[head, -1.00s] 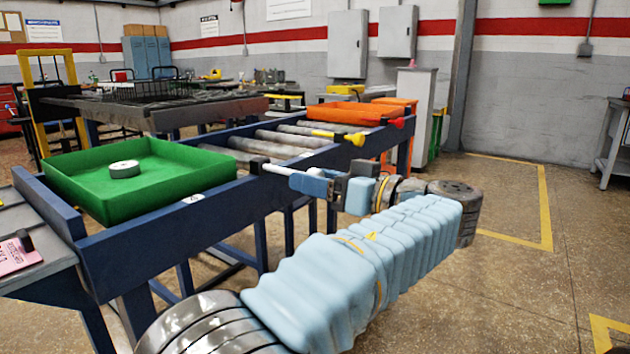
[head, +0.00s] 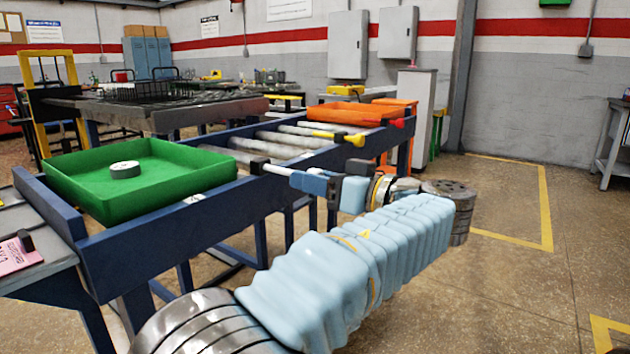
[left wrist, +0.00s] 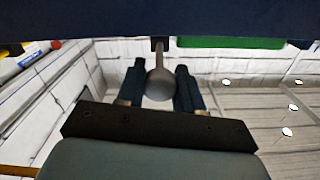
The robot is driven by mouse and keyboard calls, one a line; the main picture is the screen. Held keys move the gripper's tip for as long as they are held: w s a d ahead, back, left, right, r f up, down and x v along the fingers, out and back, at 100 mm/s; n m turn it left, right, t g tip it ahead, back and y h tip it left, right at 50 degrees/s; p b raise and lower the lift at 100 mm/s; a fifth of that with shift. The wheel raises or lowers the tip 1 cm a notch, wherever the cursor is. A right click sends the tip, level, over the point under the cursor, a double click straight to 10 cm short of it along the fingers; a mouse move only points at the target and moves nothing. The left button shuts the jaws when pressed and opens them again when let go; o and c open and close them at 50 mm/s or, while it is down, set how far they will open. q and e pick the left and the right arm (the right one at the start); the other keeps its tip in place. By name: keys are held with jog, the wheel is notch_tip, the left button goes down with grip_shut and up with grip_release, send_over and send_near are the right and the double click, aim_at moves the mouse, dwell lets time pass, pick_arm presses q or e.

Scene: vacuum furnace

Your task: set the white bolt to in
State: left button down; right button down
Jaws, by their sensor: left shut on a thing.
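The white bolt (head: 277,170) sticks out from a black mount on the side rail of the blue roller frame (head: 160,228). My left gripper (head: 307,181) is at its outer end, with the fingers on either side of it, shut on it. In the left wrist view the bolt's rounded knob (left wrist: 160,85) sits between the two dark fingers (left wrist: 161,88), with its stem running to the rail. The fingers partly hide the bolt in the head view. My right gripper is in neither view.
A green tray (head: 85,201) with a round white-topped part (head: 124,169) stands on the frame. A yellow-handled bolt (head: 355,138) and a red-handled bolt (head: 398,123) sit farther along the rail. An orange tray (head: 345,115) is at the far end. The floor at right is clear.

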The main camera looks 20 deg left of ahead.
aim_at(280, 172)
pick_arm(q)
jog(key=b+x, duration=0.1)
jog(key=x, duration=0.2)
jog(key=b+x, duration=0.1)
jog(key=x, duration=0.2)
jog(key=shift+a+f+b, duration=0.2)
jog(key=shift+a+b, duration=0.05)
jog(key=shift+b, duration=0.15)
jog(key=shift+w+a+r, duration=0.1)
jog(key=shift+w+a, duration=0.1)
jog(key=shift+a, duration=0.1)
jog(key=shift+a+r, duration=0.1)
jog(key=shift+r, duration=0.05)
jog(key=c, duration=0.7)
grip_release()
jog(key=shift+c, duration=0.2)
jog(key=v, duration=1.3)
jog(key=shift+d, duration=0.4)
